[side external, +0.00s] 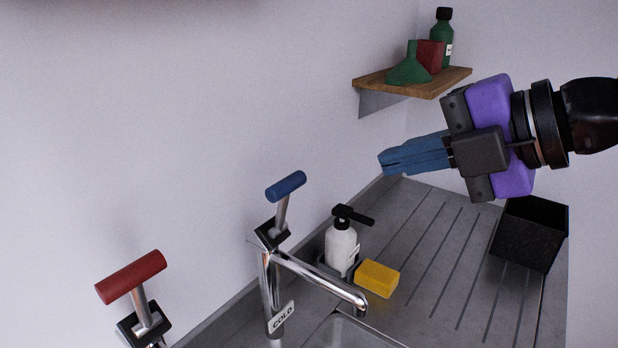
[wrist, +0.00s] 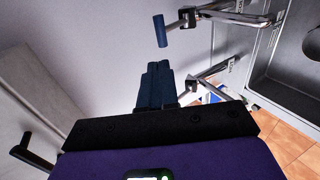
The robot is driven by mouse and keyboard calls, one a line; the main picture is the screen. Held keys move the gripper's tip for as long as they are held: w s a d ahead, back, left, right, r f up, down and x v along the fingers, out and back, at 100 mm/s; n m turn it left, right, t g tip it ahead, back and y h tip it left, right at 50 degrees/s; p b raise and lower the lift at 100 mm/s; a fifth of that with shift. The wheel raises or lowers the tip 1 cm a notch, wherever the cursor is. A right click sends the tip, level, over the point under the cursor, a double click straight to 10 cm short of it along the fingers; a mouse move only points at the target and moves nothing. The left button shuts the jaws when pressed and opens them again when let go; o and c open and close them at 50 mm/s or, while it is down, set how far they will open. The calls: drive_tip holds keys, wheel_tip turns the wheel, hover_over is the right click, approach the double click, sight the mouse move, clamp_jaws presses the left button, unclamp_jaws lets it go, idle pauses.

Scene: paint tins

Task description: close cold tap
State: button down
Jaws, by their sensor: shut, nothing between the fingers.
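The cold tap shows in the side external view with a blue bar handle (side external: 285,186) on a chrome stem. The stem rises, tilted, from a dark block on the wall side of the chrome spout, whose pipe carries a COLD label (side external: 282,318). My gripper (side external: 382,164) is above the draining board, to the right of and slightly higher in the picture than the blue handle, with a clear gap. Its blue fingers are together and hold nothing. In the wrist view the blue handle (wrist: 160,31) lies beyond my fingertips (wrist: 158,66), not touching them.
A second tap with a red handle (side external: 131,277) stands at lower left. A soap bottle (side external: 341,247) and yellow sponge (side external: 377,278) are beside the cold tap. A black box (side external: 530,233) sits on the draining board's right. A wooden shelf (side external: 430,90) holds several items.

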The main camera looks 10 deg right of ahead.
sight(292, 183)
drive_tip(key=x, duration=1.3)
drive_tip(key=shift+w+a+f, duration=0.25)
drive_tip(key=shift+w+a, duration=0.05)
drive_tip(key=shift+w+a, duration=0.3)
drive_tip(key=shift+w, duration=0.05)
drive_tip(key=shift+s+d+f, duration=0.1)
drive_tip(key=shift+s+d, duration=0.05)
drive_tip(key=shift+s, duration=0.05)
drive_tip(key=shift+s+d+f, duration=0.25)
drive_tip(key=shift+s+d, duration=0.1)
drive_tip(key=shift+s, duration=0.05)
drive_tip(key=r+v, duration=0.1)
drive_tip(key=v, duration=1.3)
drive_tip(key=shift+w+a, duration=0.15)
drive_tip(key=shift+w, duration=0.05)
